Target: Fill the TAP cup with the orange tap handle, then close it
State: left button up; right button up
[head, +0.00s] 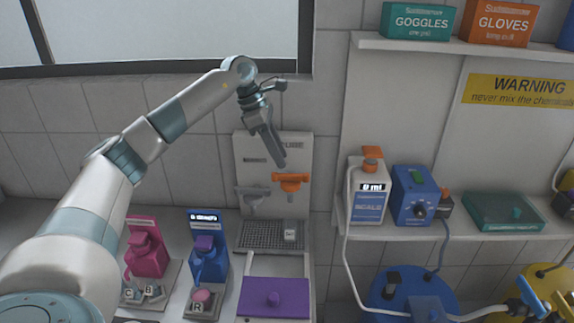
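The orange tap handle (290,181) is on the right of a pale wall panel, with a grey tap (252,196) to its left. A small light cup (290,232) with a label too small to read stands on the grey grate (258,237) below the orange handle. My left gripper (279,162) hangs just above the orange handle, pointing down, apart from it as seen here. Its fingers look close together and nothing shows between them, but the opening is unclear. No water stream is visible. My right gripper is out of view.
A purple tray (273,298) lies in front of the grate. A pink dispenser (146,250) and a blue-purple dispenser (207,250) stand to the left. A white scale bottle (369,200) and a blue device (414,195) stand on the right shelf. Blue and yellow drums are below.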

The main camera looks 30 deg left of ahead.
aim_at(289, 174)
pick_arm(q)
jog(key=p+x, duration=0.2)
jog(key=x, duration=0.4)
jog(key=shift+c, duration=0.6)
grip_shut()
